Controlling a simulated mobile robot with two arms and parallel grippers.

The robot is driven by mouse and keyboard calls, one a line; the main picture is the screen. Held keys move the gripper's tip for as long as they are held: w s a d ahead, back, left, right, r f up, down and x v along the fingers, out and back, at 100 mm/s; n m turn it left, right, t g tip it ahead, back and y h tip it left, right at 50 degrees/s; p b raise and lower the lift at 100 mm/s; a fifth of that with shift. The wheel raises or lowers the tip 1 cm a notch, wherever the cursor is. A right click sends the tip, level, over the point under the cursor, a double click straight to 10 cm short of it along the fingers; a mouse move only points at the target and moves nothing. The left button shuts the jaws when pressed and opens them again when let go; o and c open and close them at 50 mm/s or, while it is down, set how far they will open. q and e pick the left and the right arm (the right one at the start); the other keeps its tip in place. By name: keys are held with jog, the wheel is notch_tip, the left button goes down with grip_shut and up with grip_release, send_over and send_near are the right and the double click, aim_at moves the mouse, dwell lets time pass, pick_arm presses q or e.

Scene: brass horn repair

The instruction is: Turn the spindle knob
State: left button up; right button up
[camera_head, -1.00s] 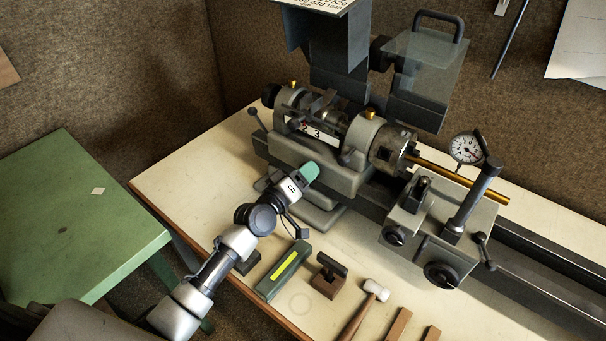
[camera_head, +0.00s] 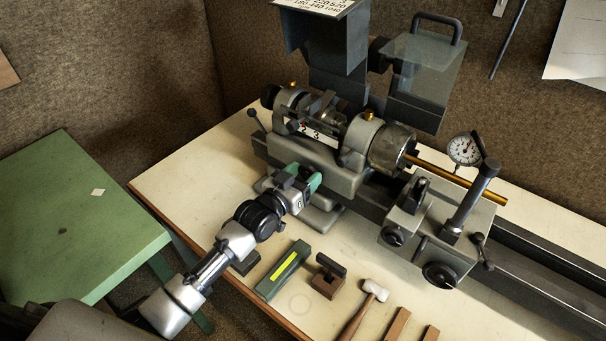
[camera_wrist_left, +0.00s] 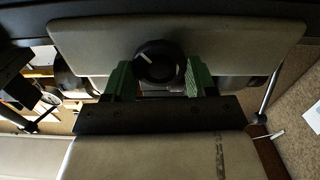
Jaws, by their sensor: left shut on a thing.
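The spindle knob (camera_wrist_left: 155,62) is round and black with a white pointer line, on the grey front of the lathe's headstock (camera_head: 318,160). In the left wrist view, the pointer line slants to the upper left. My left gripper (camera_head: 306,178) has green fingers and is at the headstock's lower front. In the left wrist view, its fingers (camera_wrist_left: 160,80) are on either side of the knob, shut on it. In the head view I cannot make the knob out clearly at the gripper. My right gripper is not in view.
The chuck (camera_head: 393,150) holds a brass rod (camera_head: 460,181). A dial gauge (camera_head: 464,149) stands by the carriage (camera_head: 432,228). A green table (camera_head: 75,215) is at left.

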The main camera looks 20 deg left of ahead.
pick_arm(q)
jog(key=shift+m, duration=0.7)
jog(key=o, duration=0.9)
jog(key=shift+s, duration=0.1)
jog(key=b+v, duration=0.2)
jog(key=v, duration=0.8)
jog(key=shift+s+a, duration=0.15)
jog(key=shift+s, duration=0.15)
